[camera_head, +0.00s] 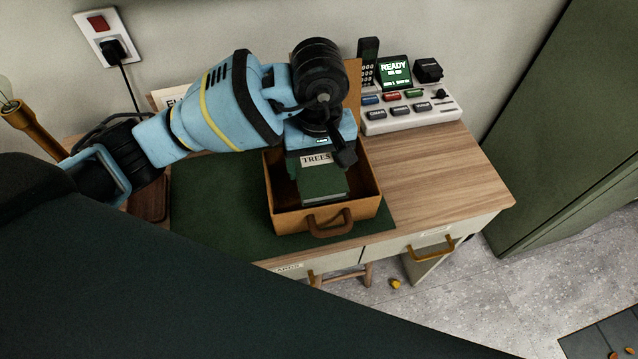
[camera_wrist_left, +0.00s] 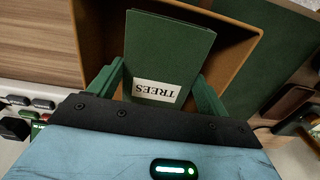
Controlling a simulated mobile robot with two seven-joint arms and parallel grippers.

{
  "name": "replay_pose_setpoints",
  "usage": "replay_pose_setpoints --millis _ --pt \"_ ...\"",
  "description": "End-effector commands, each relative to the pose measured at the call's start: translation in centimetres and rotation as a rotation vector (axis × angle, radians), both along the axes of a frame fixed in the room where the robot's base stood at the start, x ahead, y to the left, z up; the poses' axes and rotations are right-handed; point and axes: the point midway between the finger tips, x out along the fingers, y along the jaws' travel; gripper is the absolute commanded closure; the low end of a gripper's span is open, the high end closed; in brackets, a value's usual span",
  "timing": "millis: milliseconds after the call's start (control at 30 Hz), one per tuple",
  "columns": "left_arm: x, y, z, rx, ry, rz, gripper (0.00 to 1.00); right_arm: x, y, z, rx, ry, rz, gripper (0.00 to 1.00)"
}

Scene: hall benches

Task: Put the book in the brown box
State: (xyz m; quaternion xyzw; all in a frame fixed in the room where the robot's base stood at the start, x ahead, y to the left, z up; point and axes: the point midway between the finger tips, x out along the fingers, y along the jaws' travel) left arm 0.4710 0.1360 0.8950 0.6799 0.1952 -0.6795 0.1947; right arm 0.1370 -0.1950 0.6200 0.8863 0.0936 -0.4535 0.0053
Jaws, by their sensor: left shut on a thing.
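A green book (camera_head: 322,183) labelled "TREES" is in the opening of the brown box (camera_head: 288,222), within its walls. My left gripper (camera_head: 320,156) is over the box and shut on the book. In the left wrist view, the fingers of my left gripper (camera_wrist_left: 156,88) press on both sides of the book (camera_wrist_left: 168,50), near its label. The brown box (camera_wrist_left: 240,62) shows around and beyond the book. I cannot tell whether the book's lower end touches the box floor. My right gripper is not in view.
The box stands on a dark green mat (camera_head: 215,195) on a wooden desk (camera_head: 435,175). A white console (camera_head: 415,115) with buttons and a "READY" screen stands behind right. A tall green cabinet (camera_head: 575,130) is to the right. The desk's right side is clear.

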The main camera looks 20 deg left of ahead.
Motion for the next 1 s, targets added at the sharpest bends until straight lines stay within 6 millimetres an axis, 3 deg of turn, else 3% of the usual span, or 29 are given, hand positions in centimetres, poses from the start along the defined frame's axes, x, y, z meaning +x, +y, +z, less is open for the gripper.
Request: replay_pose_setpoints --millis 100,467,700,1000 --pt "-0.1 0.0 -1.8 0.0 0.002 -0.002 0.48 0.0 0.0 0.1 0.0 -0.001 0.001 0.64" --pt "0.0 0.0 -3.3 -0.001 -0.001 -0.001 0.48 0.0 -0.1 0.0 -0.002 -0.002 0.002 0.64" --pt "-0.1 -0.1 -6.2 -0.002 0.001 -0.002 0.48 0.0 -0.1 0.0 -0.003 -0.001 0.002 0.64" --pt "0.0 0.0 -6.5 -0.001 -0.003 -0.003 0.48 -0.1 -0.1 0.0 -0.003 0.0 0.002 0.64"
